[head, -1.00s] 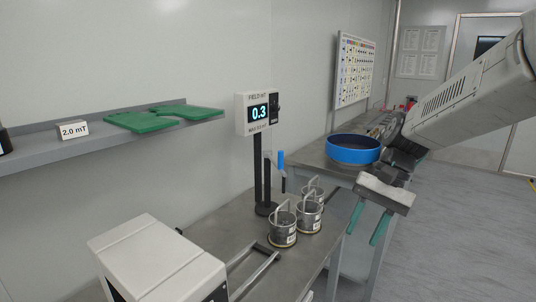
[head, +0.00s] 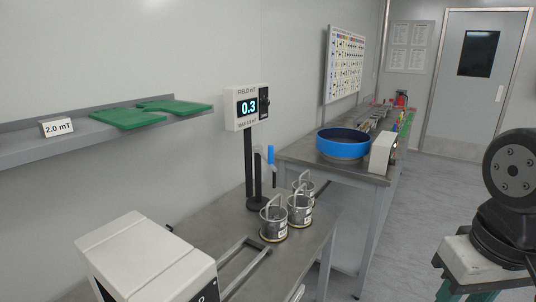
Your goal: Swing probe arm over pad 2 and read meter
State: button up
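The field meter (head: 247,106) stands on a black post at the back of the steel bench and its display reads 0.3. A small probe arm with a blue grip (head: 271,154) is attached to the post below the meter. Several metal canisters with wire handles (head: 273,223) stand in front of the post, with yellowish rims at their bases. Pad numbers are too small to read, and I cannot tell which one is pad 2. My gripper (head: 464,293) is at the lower right, well away from the meter, with its green fingers apart and nothing visible between them. Its fingertips are cut off by the frame.
A white box-shaped machine (head: 147,262) with metal rails stands at the near left. A wall shelf holds green boards (head: 128,118) and a 2.0 mT card (head: 57,127). A blue bowl (head: 343,145) sits on the farther bench. The floor at right is open.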

aim_at(257, 149)
jog(key=z, duration=1.3)
jog(key=i, duration=1.65)
jog(key=u, duration=2.65)
